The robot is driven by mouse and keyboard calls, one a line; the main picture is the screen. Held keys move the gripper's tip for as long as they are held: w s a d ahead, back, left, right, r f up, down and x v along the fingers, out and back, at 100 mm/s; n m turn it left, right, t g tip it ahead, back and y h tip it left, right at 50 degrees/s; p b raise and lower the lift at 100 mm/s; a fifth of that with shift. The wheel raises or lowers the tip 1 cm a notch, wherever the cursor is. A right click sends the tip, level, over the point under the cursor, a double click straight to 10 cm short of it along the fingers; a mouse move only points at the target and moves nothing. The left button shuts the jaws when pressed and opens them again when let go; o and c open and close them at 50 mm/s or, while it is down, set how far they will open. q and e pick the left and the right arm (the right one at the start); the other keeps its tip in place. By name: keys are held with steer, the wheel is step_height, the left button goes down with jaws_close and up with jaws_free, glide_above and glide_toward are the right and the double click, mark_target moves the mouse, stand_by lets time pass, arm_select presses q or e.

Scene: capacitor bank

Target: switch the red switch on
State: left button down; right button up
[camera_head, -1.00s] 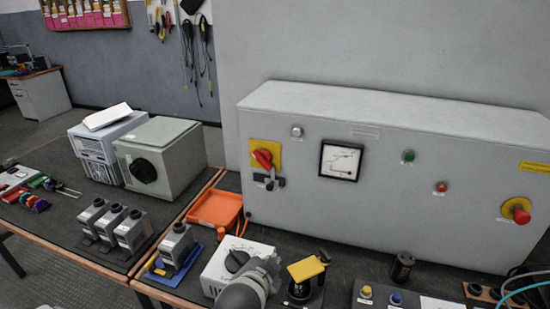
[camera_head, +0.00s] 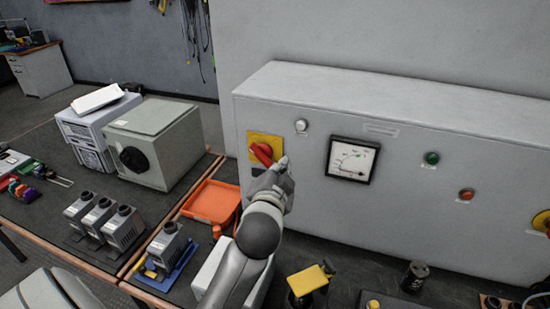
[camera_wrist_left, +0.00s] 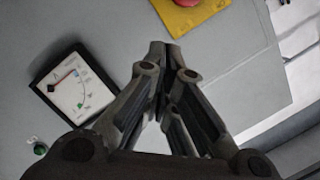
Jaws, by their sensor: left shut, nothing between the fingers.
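The red switch (camera_head: 262,154) is a rotary handle on a yellow plate (camera_head: 253,143), at the left of the grey cabinet's front. Its handle is tilted, running from upper left to lower right. My left gripper (camera_head: 281,163) is shut and empty, just right of the handle in the head view and partly in front of the plate's lower right; I cannot tell if they touch. In the left wrist view, the shut fingertips (camera_wrist_left: 163,46) point toward the cabinet face, below the yellow plate (camera_wrist_left: 190,12) and the partly cut-off red handle (camera_wrist_left: 181,2). My right gripper is not in view.
The grey cabinet (camera_head: 400,180) also carries a dial meter (camera_head: 351,161), a green button (camera_head: 432,158) and an orange-red one (camera_head: 466,194). An orange tray (camera_head: 212,201), a yellow-topped device (camera_head: 310,280) and several small grey units stand on the bench below.

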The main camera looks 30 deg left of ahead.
mark_target(262, 155)
arm_select(q)
steer(key=p+x, duration=0.2)
steer(key=x, duration=0.8)
steer(key=shift+r, duration=0.1)
steer(key=shift+s+a+f+p, duration=0.15)
steer(key=shift+a+f+p, duration=0.05)
steer(key=shift+a+f, duration=0.25)
steer(key=shift+s+a+f+p, duration=0.2)
steer(key=shift+a+f, duration=0.15)
steer(key=shift+f, duration=0.2)
steer(key=shift+s+a+f, duration=0.2)
steer(key=shift+a+f, duration=0.25)
steer(key=shift+a, duration=0.05)
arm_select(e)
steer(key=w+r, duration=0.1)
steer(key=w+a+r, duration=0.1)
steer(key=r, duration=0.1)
arm_select(q)
steer(key=shift+w, duration=0.1)
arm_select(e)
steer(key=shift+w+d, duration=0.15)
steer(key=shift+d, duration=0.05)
arm_select(q)
steer(key=shift+d+f+m, duration=0.1)
steer(key=shift+f+m, duration=0.2)
steer(key=shift+m, duration=0.3)
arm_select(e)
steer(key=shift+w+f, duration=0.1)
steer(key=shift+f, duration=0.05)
